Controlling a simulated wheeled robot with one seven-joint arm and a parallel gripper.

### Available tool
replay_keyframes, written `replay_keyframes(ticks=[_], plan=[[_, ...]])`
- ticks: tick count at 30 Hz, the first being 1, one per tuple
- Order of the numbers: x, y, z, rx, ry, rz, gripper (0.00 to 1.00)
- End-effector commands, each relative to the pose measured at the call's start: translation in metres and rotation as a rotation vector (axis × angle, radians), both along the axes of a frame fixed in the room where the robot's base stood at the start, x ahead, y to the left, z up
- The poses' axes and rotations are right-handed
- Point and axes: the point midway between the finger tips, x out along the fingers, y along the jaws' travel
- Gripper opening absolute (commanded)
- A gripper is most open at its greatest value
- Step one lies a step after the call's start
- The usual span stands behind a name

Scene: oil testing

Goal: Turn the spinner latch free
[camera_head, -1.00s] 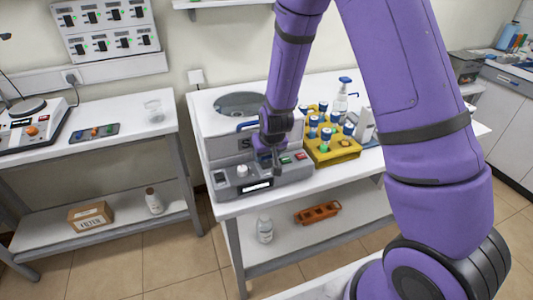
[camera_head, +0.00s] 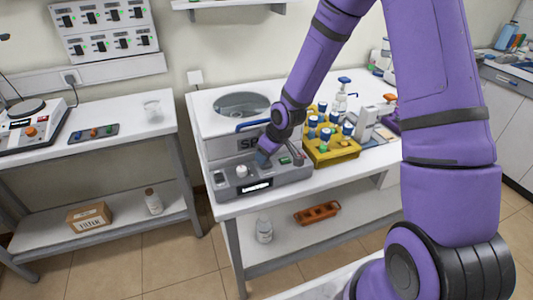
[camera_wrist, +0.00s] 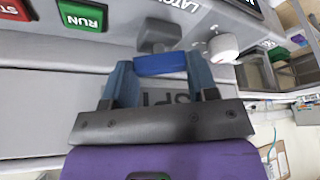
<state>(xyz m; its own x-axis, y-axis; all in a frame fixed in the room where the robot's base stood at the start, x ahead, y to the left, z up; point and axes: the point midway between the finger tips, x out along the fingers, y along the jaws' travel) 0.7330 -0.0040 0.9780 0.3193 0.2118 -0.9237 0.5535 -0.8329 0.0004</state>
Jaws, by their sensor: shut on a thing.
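The spinner (camera_head: 225,148) is a grey-white machine with a sloped front panel, standing on the middle table. Its latch shows in the wrist view as a grey block (camera_wrist: 158,35) with a blue grip (camera_wrist: 160,64), close to the upside-down LATCH label. My gripper (camera_wrist: 161,72) has its blue fingers on either side of the blue grip and is shut on it. In the head view my gripper (camera_head: 264,158) is at the panel, between the white knob (camera_head: 242,170) and the green button (camera_head: 284,160). It hides most of the latch there.
A blue lid handle (camera_head: 252,125) is just above my gripper. A yellow rack (camera_head: 333,154) with several blue-capped bottles stands close on the right. The green RUN button (camera_wrist: 82,15) and white knob (camera_wrist: 222,46) flank the latch.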

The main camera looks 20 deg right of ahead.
Motion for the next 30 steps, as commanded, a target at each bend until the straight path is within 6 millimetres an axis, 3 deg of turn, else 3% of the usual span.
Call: replay_keyframes(ticks=[21,22,24,30], plan=[[0.0001,-0.0008,-0.0004,0.0,0.001,0.075,0.29],[0.0001,-0.0008,-0.0004,0.0,0.001,0.075,0.6],[0.0001,-0.0007,-0.0003,0.0,0.001,0.075,0.76],[0.0004,-0.0007,-0.0001,-0.001,0.001,0.074,0.79]])
